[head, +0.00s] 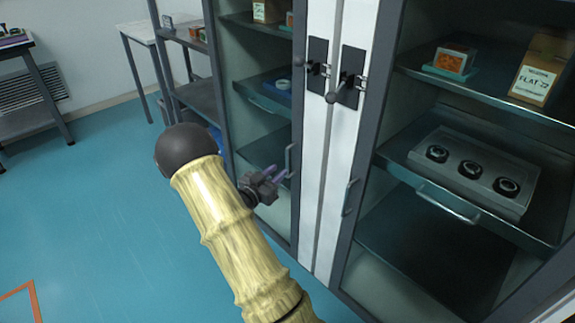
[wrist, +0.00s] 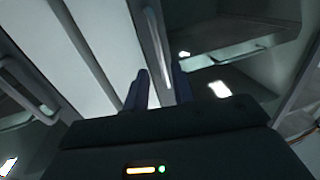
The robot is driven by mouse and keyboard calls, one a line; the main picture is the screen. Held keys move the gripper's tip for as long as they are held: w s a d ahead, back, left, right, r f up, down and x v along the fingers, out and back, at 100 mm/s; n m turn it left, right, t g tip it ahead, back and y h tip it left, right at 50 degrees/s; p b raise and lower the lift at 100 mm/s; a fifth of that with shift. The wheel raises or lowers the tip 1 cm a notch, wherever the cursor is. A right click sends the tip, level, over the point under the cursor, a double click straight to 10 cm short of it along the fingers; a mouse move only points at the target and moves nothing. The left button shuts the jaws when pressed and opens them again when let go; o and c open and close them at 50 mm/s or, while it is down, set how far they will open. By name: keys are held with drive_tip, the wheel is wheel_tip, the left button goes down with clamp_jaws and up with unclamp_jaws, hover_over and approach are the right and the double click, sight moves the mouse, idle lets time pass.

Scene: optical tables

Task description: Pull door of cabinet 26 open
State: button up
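The glass door (head: 262,100) of the left cabinet has a dark frame and a vertical bar handle (head: 289,160), and looks shut. I can read no number 26 on either cabinet. My gripper (head: 274,175) is beside this handle at the end of my arm. In the wrist view the handle (wrist: 158,45) runs down between my two fingertips (wrist: 160,88). The fingers are apart, one on each side of the bar, with a gap showing at the left finger. Whether the right finger touches the bar is unclear.
A second cabinet to the right has its own handle (head: 349,197) and shelves with a grey three-knob unit (head: 470,170) and boxes. Black latches (head: 345,78) sit on the white strips between the cabinets. Blue floor (head: 100,220) is clear at left; a table (head: 32,85) stands behind.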

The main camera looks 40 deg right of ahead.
sight(287, 162)
drive_tip(key=b+x, duration=0.1)
drive_tip(key=x, duration=0.5)
drive_tip(key=shift+w+d, duration=0.15)
drive_tip(key=shift+w, duration=0.05)
drive_tip(key=shift+c, duration=0.3)
clamp_jaws()
